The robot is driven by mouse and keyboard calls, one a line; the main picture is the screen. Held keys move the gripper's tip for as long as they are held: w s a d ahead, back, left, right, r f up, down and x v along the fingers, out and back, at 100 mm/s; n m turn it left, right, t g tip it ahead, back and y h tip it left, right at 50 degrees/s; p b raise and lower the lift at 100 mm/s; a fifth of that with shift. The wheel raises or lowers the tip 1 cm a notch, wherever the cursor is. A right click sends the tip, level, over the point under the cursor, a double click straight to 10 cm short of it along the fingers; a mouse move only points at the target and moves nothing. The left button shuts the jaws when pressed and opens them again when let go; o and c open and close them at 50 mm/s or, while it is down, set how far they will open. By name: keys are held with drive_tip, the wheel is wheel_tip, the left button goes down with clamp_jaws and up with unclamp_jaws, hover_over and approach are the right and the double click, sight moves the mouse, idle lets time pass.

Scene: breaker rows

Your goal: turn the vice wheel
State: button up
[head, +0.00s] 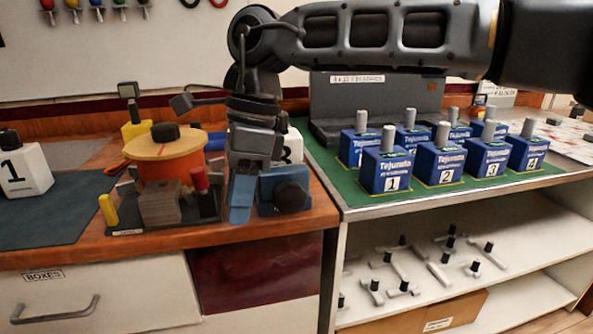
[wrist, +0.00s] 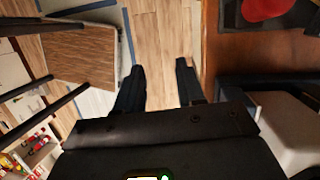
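The vice (head: 270,186) is a blue block near the right front corner of the wooden bench in the head view. Its black round wheel (head: 291,197) faces the front. My gripper (head: 240,212) points down just left of the vice in this view and hides part of it. The wrist view shows its two dark fingers (wrist: 160,85) apart, with only wooden floor between them. The gripper is open and empty. I cannot make out the wheel in the wrist view, and I cannot tell whether a finger touches the vice.
An orange drum (head: 165,155) and a small brown block (head: 160,203) stand left of my gripper. A white container marked 1 (head: 24,170) is farther left. Several blue numbered boxes (head: 386,172) stand on the green-topped shelf at right. The bench edge (wrist: 207,60) shows in the wrist view.

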sight(284, 185)
drive_tip(key=w+d+r, duration=0.2)
drive_tip(key=w+d+r+t+h, duration=0.1)
drive_tip(key=d+r, duration=0.1)
drive_tip(key=d, duration=0.1)
drive_tip(key=w+d+r+t+h, duration=0.1)
drive_tip(key=w+d+r, duration=0.1)
drive_tip(key=shift+w+d+m+p, duration=0.15)
drive_tip(key=shift+w+m+p, duration=0.15)
drive_tip(key=shift+w+p, duration=0.1)
drive_tip(key=shift+f, duration=3.85)
drive_tip(key=c, duration=0.7)
drive_tip(key=shift+r+h, duration=0.1)
drive_tip(key=shift+h, duration=0.2)
drive_tip(key=shift+s, duration=0.1)
drive_tip(key=shift+a+r+t+h+p, duration=0.1)
drive_tip(key=shift+a+t+h+p, duration=0.2)
drive_tip(key=shift+h, duration=0.3)
drive_tip(key=shift+a+r+t+h+p, duration=0.1)
drive_tip(key=shift+t+h+p, duration=0.1)
drive_tip(key=shift+h+p, duration=0.3)
drive_tip(key=shift+s+a+f+t+h+p, duration=0.1)
drive_tip(key=shift+t+h+p, duration=0.25)
drive_tip(key=shift+h, duration=0.7)
drive_tip(key=shift+a+f+t+h+p, duration=0.15)
drive_tip(key=shift+h+p, duration=0.35)
drive_tip(key=shift+h, duration=0.55)
